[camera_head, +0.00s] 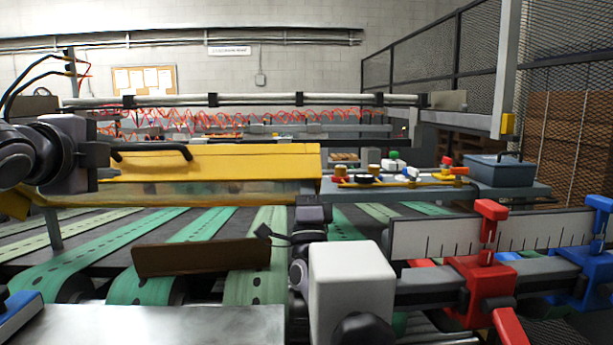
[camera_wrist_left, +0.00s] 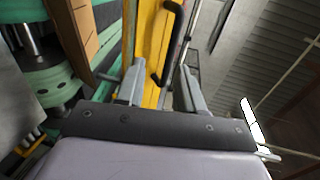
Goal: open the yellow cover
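The yellow cover (camera_head: 230,163) is a long box-like hood with a clear lower panel, lying across the green belts in the head view. A dark bar handle (camera_head: 165,147) runs along its top left part. My left gripper (camera_head: 112,155) is at the cover's left end, close to the handle. In the left wrist view, my left gripper (camera_wrist_left: 160,72) is open, with its fingers apart. The yellow cover (camera_wrist_left: 150,40) and the near end of the black handle (camera_wrist_left: 156,79) show between the fingers; contact cannot be told. My right gripper (camera_head: 270,235) is in front of the cover; its fingers are unclear.
A brown plate (camera_head: 200,257) stands over the green belts (camera_head: 120,245) in front of the cover. A ruled rail with a red clamp (camera_head: 480,275) and a blue clamp (camera_head: 590,270) is at right. A blue-grey box (camera_head: 500,170) sits behind it on a bench.

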